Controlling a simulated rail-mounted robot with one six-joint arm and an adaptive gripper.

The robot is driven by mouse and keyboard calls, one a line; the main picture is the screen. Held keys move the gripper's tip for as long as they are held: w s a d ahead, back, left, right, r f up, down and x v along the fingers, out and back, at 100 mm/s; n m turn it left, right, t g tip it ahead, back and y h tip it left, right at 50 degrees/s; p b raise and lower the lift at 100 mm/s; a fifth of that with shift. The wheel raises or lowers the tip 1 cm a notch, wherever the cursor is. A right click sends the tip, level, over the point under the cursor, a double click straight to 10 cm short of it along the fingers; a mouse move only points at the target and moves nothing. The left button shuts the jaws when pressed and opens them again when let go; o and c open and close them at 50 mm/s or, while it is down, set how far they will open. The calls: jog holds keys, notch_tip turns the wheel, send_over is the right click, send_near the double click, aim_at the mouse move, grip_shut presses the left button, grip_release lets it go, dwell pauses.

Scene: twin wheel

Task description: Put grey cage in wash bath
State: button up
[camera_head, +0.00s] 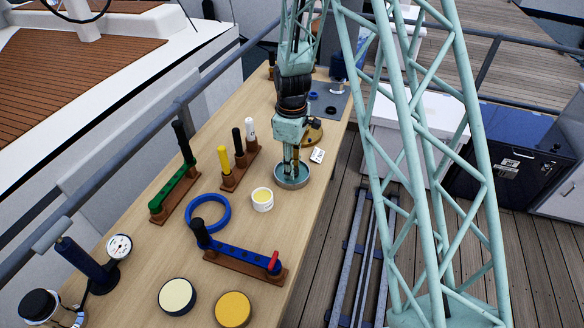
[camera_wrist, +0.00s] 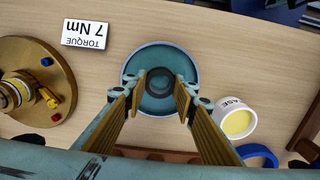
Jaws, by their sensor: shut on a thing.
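The wash bath is a round grey-rimmed bowl with teal liquid (camera_head: 280,183); it also shows in the wrist view (camera_wrist: 131,68). The grey cage, a small dark grey ring (camera_wrist: 160,72), shows in the wrist view over the middle of the bath. My gripper (camera_wrist: 161,92) points down with its two brass-coloured fingers on either side of the ring, shut on it. In the head view my gripper (camera_head: 291,172) reaches down into the bath's outline, and the cage is hidden there. I cannot tell whether the cage touches the bath floor.
A white grease tub (camera_head: 262,200) stands close beside the bath. A brass hub (camera_head: 313,133) and a torque card (camera_head: 317,155) lie beyond it. A blue ring (camera_head: 207,228), tool racks (camera_head: 240,258) and two round tins (camera_head: 177,296) occupy the nearer bench. My lattice column stands right of the bench.

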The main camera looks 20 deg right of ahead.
jog(key=shift+f, duration=0.2)
jog(key=o, duration=0.9)
jog(key=shift+o, duration=0.2)
jog(key=shift+r, duration=0.15)
notch_tip(320, 180, up, 12)
dwell(0.4)
dwell(1.0)
